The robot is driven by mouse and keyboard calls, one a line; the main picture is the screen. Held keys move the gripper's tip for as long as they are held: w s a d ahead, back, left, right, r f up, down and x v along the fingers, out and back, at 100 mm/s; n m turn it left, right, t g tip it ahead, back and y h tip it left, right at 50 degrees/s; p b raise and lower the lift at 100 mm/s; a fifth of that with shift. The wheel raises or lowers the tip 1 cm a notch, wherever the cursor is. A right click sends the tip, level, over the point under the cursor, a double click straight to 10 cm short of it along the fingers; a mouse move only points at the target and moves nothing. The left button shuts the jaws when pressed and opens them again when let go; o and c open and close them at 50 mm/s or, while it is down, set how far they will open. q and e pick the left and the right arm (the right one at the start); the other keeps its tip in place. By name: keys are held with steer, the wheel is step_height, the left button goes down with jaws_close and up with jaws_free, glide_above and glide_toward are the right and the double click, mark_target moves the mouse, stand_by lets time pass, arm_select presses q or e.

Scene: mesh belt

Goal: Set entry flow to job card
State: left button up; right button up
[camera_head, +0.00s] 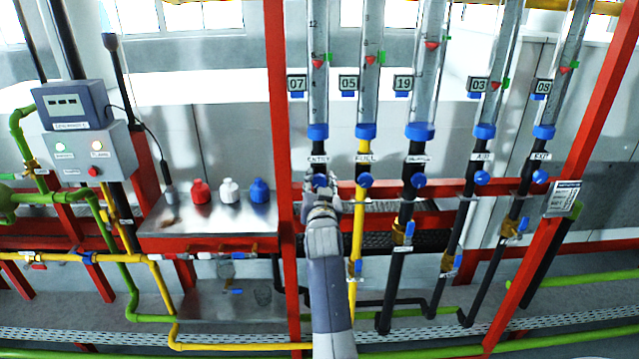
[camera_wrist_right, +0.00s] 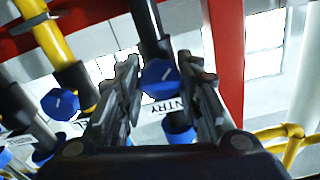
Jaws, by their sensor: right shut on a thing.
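The entry flow tube (camera_head: 319,100), tagged 07, stands leftmost of the several clear tubes. Its red float (camera_head: 317,65) sits slightly below the green marker (camera_head: 330,57) on its side. The ENTRY label (camera_head: 317,160) is under its blue base. My right gripper (camera_head: 321,184) is at the valve below that label and hides most of it in the head view. In the right wrist view the blue entry knob (camera_wrist_right: 160,74) sits between the two fingers, which are shut on it. A small printed card (camera_head: 564,199) hangs on the right red post; its text is unreadable. My left gripper is out of view.
The fuel knob (camera_head: 365,180) on the yellow pipe is close to the right of my gripper; further blue knobs follow. A red post (camera_head: 278,120) stands just left.

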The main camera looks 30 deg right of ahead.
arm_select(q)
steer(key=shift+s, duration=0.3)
arm_select(e)
steer(key=shift+r+n, duration=0.1)
steer(key=shift+n, duration=0.8)
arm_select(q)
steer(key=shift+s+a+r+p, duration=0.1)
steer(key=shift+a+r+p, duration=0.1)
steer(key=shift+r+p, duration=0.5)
arm_select(e)
steer(key=n, duration=0.6)
steer(key=shift+d+r, duration=0.1)
